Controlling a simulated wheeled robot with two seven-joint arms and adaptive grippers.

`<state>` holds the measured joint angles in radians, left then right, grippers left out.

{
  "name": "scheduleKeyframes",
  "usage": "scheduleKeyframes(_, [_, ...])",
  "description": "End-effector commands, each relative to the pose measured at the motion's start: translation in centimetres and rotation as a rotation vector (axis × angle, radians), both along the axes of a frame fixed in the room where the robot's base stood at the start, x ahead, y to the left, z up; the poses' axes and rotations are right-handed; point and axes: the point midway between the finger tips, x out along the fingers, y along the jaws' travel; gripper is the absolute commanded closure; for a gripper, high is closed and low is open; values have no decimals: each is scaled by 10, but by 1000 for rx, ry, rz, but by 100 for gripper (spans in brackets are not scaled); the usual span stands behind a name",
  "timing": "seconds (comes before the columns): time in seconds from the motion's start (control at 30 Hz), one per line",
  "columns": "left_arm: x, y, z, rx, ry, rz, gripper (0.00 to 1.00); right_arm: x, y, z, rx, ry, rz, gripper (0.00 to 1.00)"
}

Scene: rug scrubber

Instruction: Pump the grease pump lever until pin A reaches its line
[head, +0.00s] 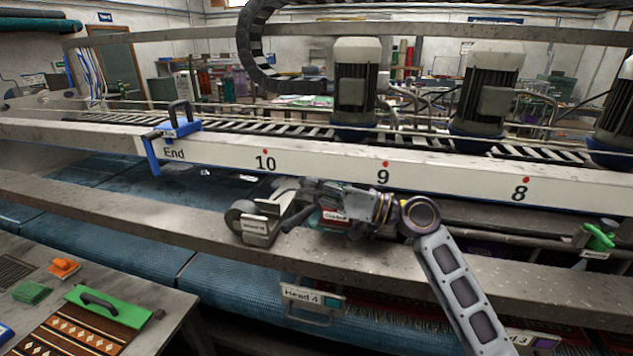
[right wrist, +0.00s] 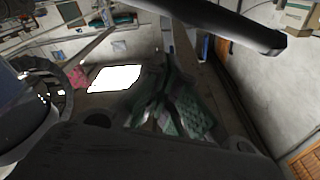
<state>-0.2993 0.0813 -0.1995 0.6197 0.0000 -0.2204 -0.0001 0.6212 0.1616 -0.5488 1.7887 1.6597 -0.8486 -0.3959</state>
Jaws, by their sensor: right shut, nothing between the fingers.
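I cannot make out the grease pump lever, pin A or its line in either view. My right gripper (head: 262,222) is at the end of the arm that comes up from the lower right and bends left. It is above the grey front beam (head: 130,203), below the numbered white rail. It is shut and holds nothing. My left gripper is in neither view.
The white rail (head: 225,155) carries marks 10, 9 and 8. A blue clamp bracket (head: 153,155) stands at "End". Grey motors (head: 357,75) stand behind. A green-handled part (head: 598,237) is at right.

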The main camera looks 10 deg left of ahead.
Motion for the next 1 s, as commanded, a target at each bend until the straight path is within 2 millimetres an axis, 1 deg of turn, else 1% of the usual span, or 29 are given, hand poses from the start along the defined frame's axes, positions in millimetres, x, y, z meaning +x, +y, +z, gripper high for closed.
scheduleKeyframes(0.2, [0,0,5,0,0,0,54,-7,-3,-14,1,2,1,100])
scheduleKeyframes(0.4, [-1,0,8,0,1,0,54,-11,-5,-23,0,1,1,100])
scheduleKeyframes(1.0, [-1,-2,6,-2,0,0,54,-13,-5,-27,1,-3,1,100])
